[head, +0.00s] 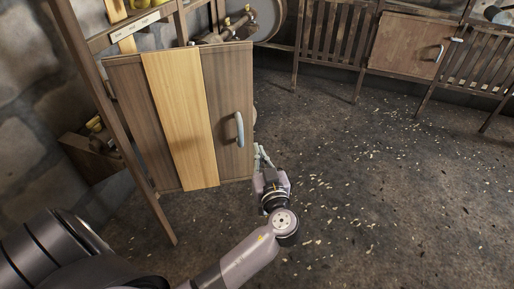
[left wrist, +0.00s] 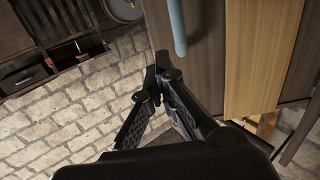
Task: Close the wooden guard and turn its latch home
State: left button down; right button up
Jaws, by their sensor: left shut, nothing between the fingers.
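The wooden guard (head: 180,115), a panel of dark planks with one pale plank, stands swung out at the left of the head view. Its grey handle (head: 239,130) is near its right edge. The guard (left wrist: 252,55) and handle (left wrist: 177,28) also show in the left wrist view. My left gripper (head: 260,153) is shut and empty, low beside the guard's right edge, below the handle. Its fingertips (left wrist: 157,78) meet close to that edge; I cannot tell whether they touch it. I cannot make out the guard's latch. My right gripper is not in view.
A wooden post (head: 118,125) leans left of the guard. Machinery with a round wheel (head: 268,16) stands behind. A slatted fence (head: 335,35) with a smaller wooden door (head: 405,45) runs along the back. The floor (head: 370,185) at right is open, with scattered chips.

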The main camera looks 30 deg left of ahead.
aim_at(248, 120)
pick_arm(q)
jog(key=x, duration=1.3)
jog(key=shift+f, duration=0.15)
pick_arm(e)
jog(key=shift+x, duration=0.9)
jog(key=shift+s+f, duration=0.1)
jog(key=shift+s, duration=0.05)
